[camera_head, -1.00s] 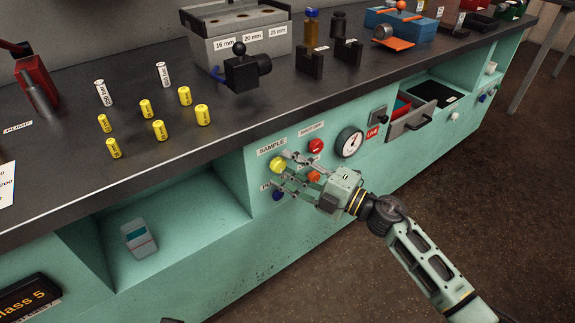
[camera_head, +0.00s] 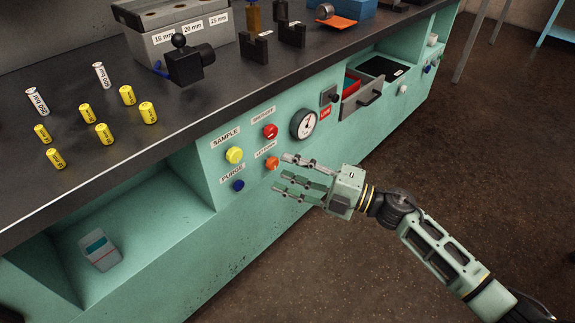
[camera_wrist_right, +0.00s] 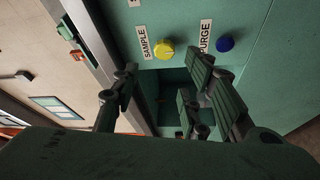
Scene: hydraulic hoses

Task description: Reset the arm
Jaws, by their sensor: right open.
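My right gripper (camera_head: 292,178) is open and empty, in front of the green bench panel. Its fingers point left, toward the buttons. In the right wrist view the open fingers (camera_wrist_right: 165,100) frame the panel, with nothing between them. The yellow SAMPLE knob (camera_head: 234,155) is left of the fingertips and apart from them; it also shows in the right wrist view (camera_wrist_right: 164,50). The blue PURGE button (camera_head: 238,185) is below it. An orange button (camera_head: 272,163) is close to the upper fingertip in the picture. A red button (camera_head: 270,131) is above that. My left gripper is out of view.
The dark bench top (camera_head: 150,165) holds yellow cylinders (camera_head: 102,134), white cylinders, a grey block with labelled sizes (camera_head: 180,40) and a black fixture (camera_head: 190,65). A gauge (camera_head: 303,123) and an open drawer (camera_head: 362,104) are on the panel's right.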

